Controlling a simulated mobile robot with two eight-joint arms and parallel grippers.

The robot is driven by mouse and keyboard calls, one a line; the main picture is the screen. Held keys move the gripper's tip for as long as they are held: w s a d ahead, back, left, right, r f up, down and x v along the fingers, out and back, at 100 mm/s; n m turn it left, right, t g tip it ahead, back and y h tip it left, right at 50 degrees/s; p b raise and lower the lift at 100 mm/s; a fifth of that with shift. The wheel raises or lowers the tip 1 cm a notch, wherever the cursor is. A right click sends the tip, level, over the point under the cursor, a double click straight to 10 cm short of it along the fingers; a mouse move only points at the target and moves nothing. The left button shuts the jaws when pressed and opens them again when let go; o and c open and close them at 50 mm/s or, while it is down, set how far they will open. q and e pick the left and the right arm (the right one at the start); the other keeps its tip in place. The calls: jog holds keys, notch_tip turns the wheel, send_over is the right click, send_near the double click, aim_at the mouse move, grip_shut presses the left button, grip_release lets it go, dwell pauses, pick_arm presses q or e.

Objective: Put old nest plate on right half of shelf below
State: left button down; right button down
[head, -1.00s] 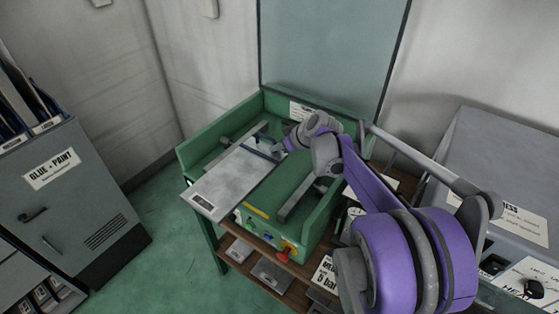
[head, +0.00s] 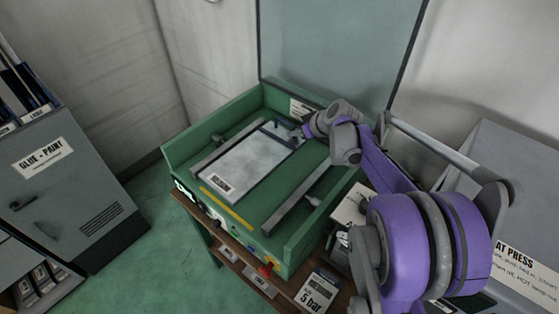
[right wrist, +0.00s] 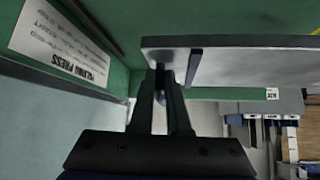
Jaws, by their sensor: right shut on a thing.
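The nest plate (head: 250,160) is a flat light-grey sheet with a small label at its front corner. In the head view it is over the green press bed (head: 285,178), between two grey rails; whether it touches the bed is unclear. My right gripper (head: 301,134) is shut on its back-right edge. In the right wrist view the fingers (right wrist: 168,88) meet at the plate's edge (right wrist: 240,42). The wooden shelf below (head: 228,258) shows under the press front, partly hidden. My left gripper is not in view.
Green walls (head: 225,112) edge the bed at the back and sides. A red knob (head: 265,270) sits on the press front. A "5 bar" sign (head: 316,292) stands below right. A grey glue-paint cabinet (head: 60,195) is at left, with green floor between.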

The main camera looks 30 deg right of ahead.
notch_tip(320, 180, down, 8)
jog(key=shift+f, duration=0.2)
jog(key=shift+b, duration=0.3)
jog(key=c, duration=1.3)
grip_release()
jog(key=shift+f, duration=0.15)
jog(key=o, duration=0.4)
